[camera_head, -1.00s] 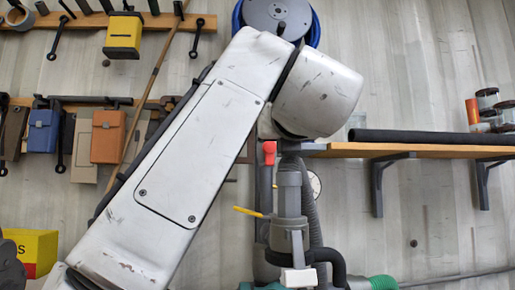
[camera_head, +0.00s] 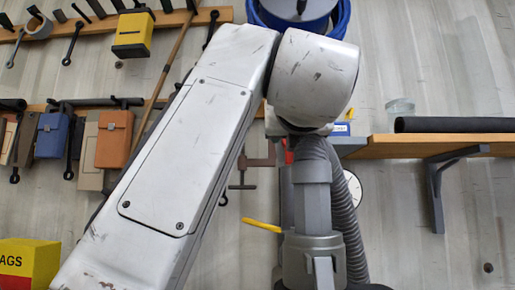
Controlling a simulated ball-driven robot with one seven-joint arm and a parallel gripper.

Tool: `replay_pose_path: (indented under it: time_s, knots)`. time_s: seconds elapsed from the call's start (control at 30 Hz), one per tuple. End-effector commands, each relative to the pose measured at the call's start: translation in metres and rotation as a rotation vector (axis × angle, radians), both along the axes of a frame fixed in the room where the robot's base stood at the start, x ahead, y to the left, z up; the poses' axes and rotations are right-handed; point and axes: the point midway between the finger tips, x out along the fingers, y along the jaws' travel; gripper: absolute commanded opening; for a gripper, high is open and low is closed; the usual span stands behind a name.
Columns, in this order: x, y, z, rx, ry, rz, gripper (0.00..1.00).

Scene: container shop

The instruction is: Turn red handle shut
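A small part of the red handle (camera_head: 289,156) shows just below my arm's rounded white joint, left of a grey upright part (camera_head: 312,188). The joint hides most of it, so I cannot tell its angle. A yellow lever (camera_head: 262,225) sticks out to the left lower down, beside a grey collar (camera_head: 312,262). My white arm crosses the middle of the picture from lower left to upper centre. I cannot make out my gripper or its fingers.
A ribbed grey hose (camera_head: 345,210) runs beside the upright, in front of a round white gauge (camera_head: 353,188). A wooden shelf (camera_head: 420,147) bears a black tube at right. Tool racks hang at left. A yellow box (camera_head: 28,262) stands lower left.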

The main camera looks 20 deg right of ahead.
Motion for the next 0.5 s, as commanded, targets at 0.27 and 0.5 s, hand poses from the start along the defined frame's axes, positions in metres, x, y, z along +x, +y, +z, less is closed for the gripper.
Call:
replay_pose_path:
  time_s: [0.27,0.5]
  knots:
    - [0.0004,0.0062,-0.0001,0.0,0.001,0.002,0.49]
    - [0.0004,0.0059,-0.0001,0.0,0.001,0.002,0.42]
